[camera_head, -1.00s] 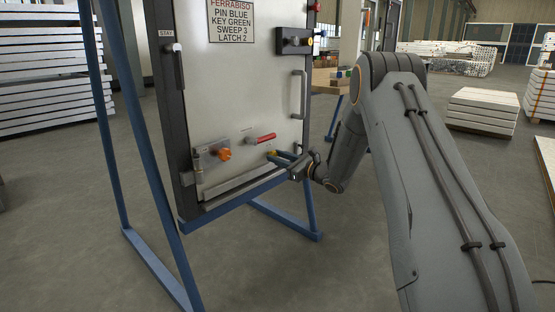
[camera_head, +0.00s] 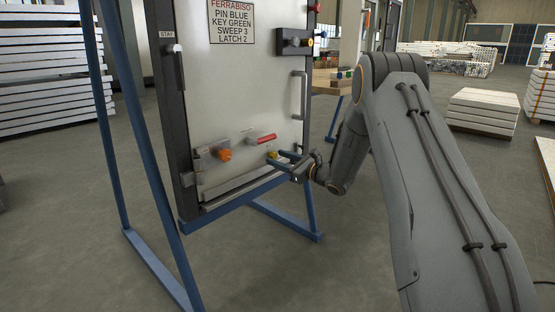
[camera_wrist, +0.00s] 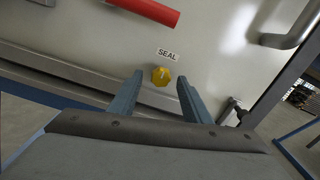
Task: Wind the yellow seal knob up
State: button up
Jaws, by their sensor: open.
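The yellow seal knob (camera_wrist: 161,75) is a small faceted knob on the lower part of the pale door panel (camera_head: 235,90), just below a "SEAL" label (camera_wrist: 167,54). It also shows in the head view (camera_head: 272,155), at the tip of my gripper. My gripper (camera_head: 284,157) is open and points at the door. In the wrist view its two fingers (camera_wrist: 158,94) stand left and right of the knob, with a gap on each side. The knob appears slightly beyond the fingertips; I cannot tell the exact depth.
A red handle (camera_head: 262,139) sits just above the knob, and an orange knob (camera_head: 224,154) on a plate is to its left. A vertical grab handle (camera_head: 299,94) is at the door's right. A blue frame (camera_head: 285,220) carries the door; open floor lies in front.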

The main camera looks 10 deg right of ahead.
jog(key=p+v, duration=0.2)
jog(key=v, duration=0.5)
